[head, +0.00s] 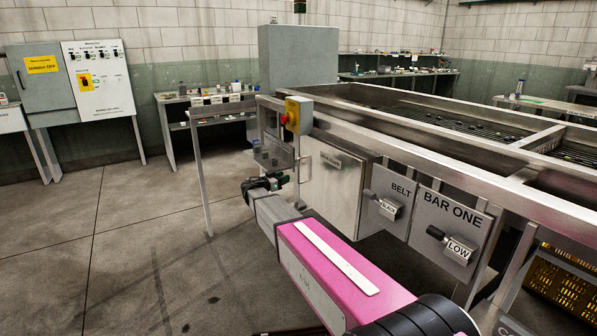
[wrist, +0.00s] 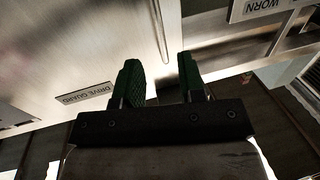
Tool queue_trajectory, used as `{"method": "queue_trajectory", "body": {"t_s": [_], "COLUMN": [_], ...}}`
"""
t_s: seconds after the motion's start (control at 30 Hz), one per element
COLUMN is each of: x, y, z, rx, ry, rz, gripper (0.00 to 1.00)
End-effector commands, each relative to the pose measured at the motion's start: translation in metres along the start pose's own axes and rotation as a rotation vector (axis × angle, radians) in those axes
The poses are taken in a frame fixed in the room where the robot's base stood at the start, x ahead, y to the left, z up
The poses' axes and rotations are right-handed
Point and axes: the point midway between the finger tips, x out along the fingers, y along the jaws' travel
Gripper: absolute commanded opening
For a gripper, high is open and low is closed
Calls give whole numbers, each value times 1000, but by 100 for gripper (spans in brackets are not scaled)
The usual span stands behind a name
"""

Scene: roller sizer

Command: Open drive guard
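The drive guard (head: 333,190) is a brushed steel panel on the machine's near side, with a small label near its top. A slim upright handle (head: 301,169) shows at its left side. In the wrist view the guard (wrist: 75,45) fills the upper left, and its "DRIVE GUARD" label (wrist: 85,94) appears upside down. My gripper (head: 277,181) is left of the handle in the head view. The guard looks closed or nearly so.
A yellow box with a red button (head: 293,116) sits above the guard. Labelled panels with knobs, BELT (head: 390,207) and BAR ONE (head: 450,232), lie to its right. Open floor (head: 140,250) lies left of my arm.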

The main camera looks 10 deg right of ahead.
Motion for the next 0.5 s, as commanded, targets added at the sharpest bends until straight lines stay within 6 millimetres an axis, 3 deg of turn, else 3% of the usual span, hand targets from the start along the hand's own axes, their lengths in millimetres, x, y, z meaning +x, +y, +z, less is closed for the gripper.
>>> {"method": "queue_trajectory", "body": {"t_s": [0.3, 0.5], "x": [58, 84], "y": [0, 0], "z": [1, 0], "rx": [-2, -3], "ry": [-1, -1], "rz": [3, 3], "gripper": [37, 37]}}
